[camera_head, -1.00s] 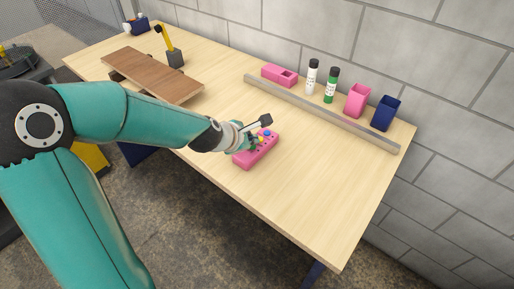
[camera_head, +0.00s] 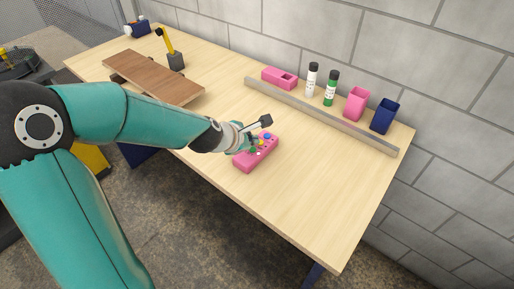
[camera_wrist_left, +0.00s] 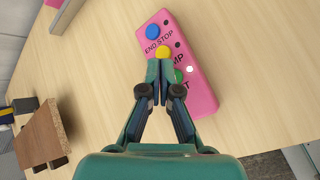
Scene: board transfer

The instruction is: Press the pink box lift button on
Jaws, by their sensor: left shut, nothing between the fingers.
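The pink button box (camera_head: 257,155) lies on the table, and it also shows in the left wrist view (camera_wrist_left: 203,92). Its top carries a blue button (camera_wrist_left: 152,32) by "END STOP", a yellow button (camera_wrist_left: 162,52) and a green button (camera_wrist_left: 181,76), whose labels are partly hidden by my fingers. The dot beside the green button is white; the dots beside the other two are dark. My left gripper (camera_wrist_left: 158,66) is shut and empty, its tips over the box between the yellow and green buttons. I cannot tell whether they touch it. My right gripper is not in view.
A grey rail (camera_head: 320,115) runs along the back of the table. Behind it stand a pink block (camera_head: 279,77), two bottles, a pink cup (camera_head: 356,104) and a blue cup (camera_head: 384,116). A brown board (camera_head: 153,77) lies at left. The table right of the box is clear.

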